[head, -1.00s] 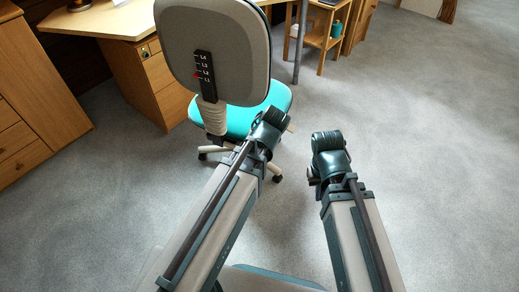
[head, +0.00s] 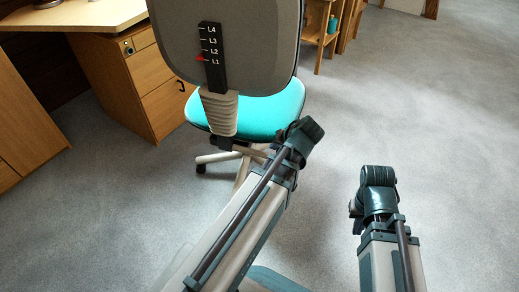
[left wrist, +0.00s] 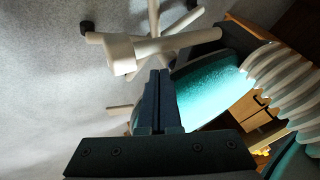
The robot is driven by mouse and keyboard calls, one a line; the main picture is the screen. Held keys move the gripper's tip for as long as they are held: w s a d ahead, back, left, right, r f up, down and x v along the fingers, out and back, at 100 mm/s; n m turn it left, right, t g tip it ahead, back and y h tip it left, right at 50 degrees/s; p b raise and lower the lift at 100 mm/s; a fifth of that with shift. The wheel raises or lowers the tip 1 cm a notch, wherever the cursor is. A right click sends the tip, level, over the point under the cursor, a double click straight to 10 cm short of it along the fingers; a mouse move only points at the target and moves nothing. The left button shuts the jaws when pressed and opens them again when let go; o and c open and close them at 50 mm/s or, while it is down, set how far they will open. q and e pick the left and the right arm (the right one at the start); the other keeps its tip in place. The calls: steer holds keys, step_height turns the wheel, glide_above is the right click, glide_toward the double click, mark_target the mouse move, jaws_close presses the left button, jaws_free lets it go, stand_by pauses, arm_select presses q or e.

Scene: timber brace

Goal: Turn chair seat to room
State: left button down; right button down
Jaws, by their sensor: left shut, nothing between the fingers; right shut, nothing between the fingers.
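The swivel chair stands in front of me, with the back of its grey backrest (head: 255,45) towards me. A black scale (head: 211,57) marked L1 to L4 is on the backrest, its red pointer near L1. Contact is unclear. My right gripper (head: 372,195) is shut over bare floor, its fingertips mostly hidden.
A wooden desk (head: 100,14) with a drawer unit (head: 165,105) stands behind and left of the chair. A wooden cabinet (head: 20,125) is at the far left. A small shelf (head: 325,38) stands at the back. Grey carpet (head: 450,110) on the right is clear.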

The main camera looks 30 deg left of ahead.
arm_select(q)
steer(key=w+a+f+b, duration=0.2)
steer(key=a+f+b, duration=0.5)
steer(key=a+f, duration=0.1)
steer(key=shift+a+b, duration=0.4)
steer(key=shift+a, duration=0.25)
